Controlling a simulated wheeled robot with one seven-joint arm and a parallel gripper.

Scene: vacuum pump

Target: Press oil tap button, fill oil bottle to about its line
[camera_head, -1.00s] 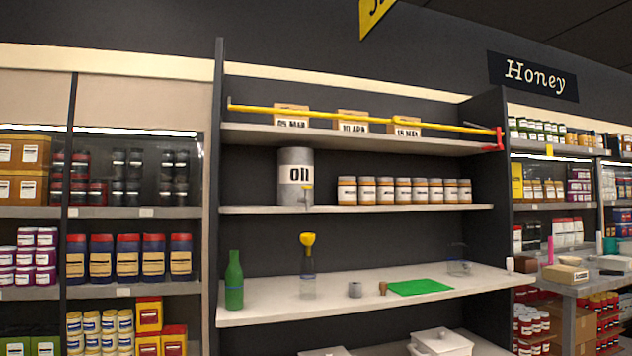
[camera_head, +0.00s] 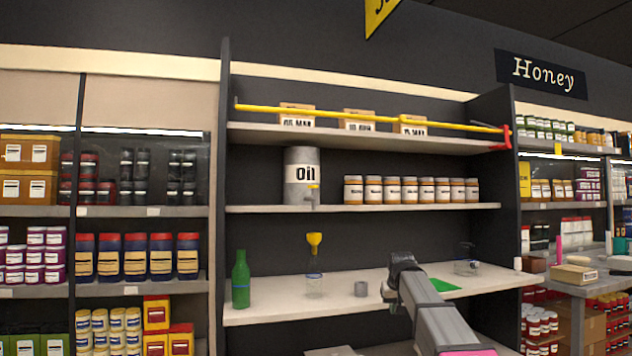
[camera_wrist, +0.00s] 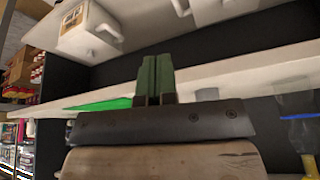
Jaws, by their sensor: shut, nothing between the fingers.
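Any button on the tap is too small to tell. A clear bottle (camera_head: 314,284) with a yellow funnel (camera_head: 314,240) in its mouth stands upright on the shelf below, under the tap. It also shows at the right edge of the wrist view (camera_wrist: 297,108), with a blue line around it. My gripper (camera_head: 398,258) is right of the bottle, in front of the lower shelf. Its green fingers (camera_wrist: 156,76) are shut and empty.
A green bottle (camera_head: 240,280) stands left of the clear bottle, a small grey cup (camera_head: 361,289) to its right. A green mat (camera_head: 444,285) and a clear glass vessel (camera_head: 466,266) lie farther right. Jars (camera_head: 410,190) line the middle shelf; white bins (camera_wrist: 92,32) show below.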

